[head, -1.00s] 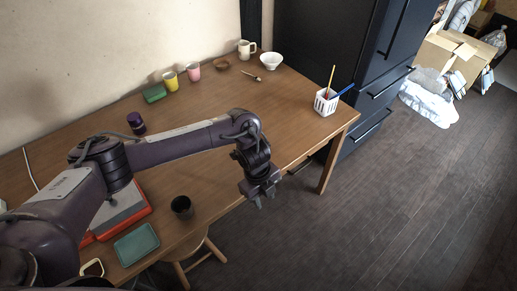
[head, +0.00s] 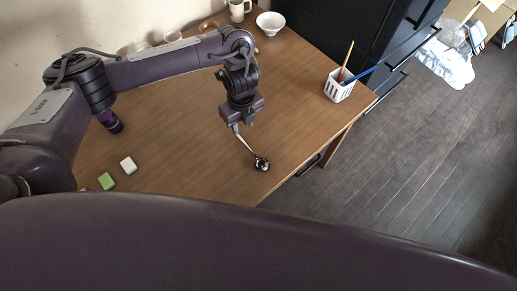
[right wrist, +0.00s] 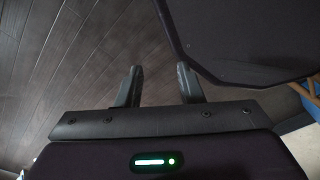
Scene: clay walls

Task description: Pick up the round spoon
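The round spoon (head: 261,163) lies in the middle of the wooden table in the head view, its dark shiny round head toward the front edge. Its thin handle runs up and left to just below my left gripper (head: 242,126). The left fingers look apart, over the handle's end; whether they touch it is too small to tell. My right gripper (right wrist: 158,86) is open and empty in the right wrist view, with dark floorboards behind it.
A white caddy (head: 338,88) with a pencil and blue stick stands near the right table edge. A white bowl (head: 270,22) and mug (head: 237,11) stand at the back. Green (head: 106,181) and white (head: 129,165) blocks lie front left.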

